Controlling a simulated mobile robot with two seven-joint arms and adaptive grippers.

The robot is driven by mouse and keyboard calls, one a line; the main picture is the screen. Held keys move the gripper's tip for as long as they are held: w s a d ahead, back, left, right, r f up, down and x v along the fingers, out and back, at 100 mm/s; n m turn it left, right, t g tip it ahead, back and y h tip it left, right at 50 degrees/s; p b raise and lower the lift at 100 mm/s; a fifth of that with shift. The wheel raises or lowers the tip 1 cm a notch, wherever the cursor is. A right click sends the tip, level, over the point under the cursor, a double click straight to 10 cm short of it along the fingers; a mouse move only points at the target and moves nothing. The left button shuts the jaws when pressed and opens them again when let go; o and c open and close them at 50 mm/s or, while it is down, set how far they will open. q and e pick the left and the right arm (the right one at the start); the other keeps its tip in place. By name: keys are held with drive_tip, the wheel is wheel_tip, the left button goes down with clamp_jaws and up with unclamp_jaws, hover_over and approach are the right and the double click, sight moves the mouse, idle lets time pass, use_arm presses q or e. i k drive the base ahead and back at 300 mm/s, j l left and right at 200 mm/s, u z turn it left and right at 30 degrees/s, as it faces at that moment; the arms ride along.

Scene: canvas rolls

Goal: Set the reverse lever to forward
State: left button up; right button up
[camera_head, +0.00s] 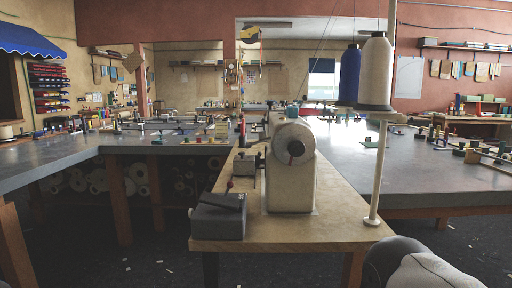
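A cream sewing machine (290,187) stands on a wooden-topped table (335,222) in the middle of the head view, seen end-on with its round handwheel (291,133) facing me. A small red spot (296,147) shows on the handwheel. A thin red-tipped part (229,185) stands at the left, just behind a dark grey box (218,216) at the table's front left corner. I cannot tell which part is the reverse lever or how it is set. Neither gripper shows. A rounded grey and white part at the lower right is probably my own arm.
A pale thread stand (377,175) rises at the table's right edge, bearing a blue cone (350,75) and a white cone (375,70). A grey worktable (435,180) lies right, another (60,168) left, both with small items.

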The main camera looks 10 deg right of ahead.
sight(248, 145)
drive_tip(key=j+z, duration=0.45)
drive_tip(key=j, duration=0.35)
drive_tip(key=j+z, duration=0.45)
drive_tip(key=j, duration=0.4)
drive_tip(key=i+j, duration=0.2)
drive_tip(key=j, duration=0.15)
drive_tip(key=i+j, duration=0.2)
drive_tip(key=j, duration=0.2)
drive_tip(key=i+j+z, duration=0.1)
drive_tip(key=i+j, duration=0.15)
drive_tip(key=j, duration=0.1)
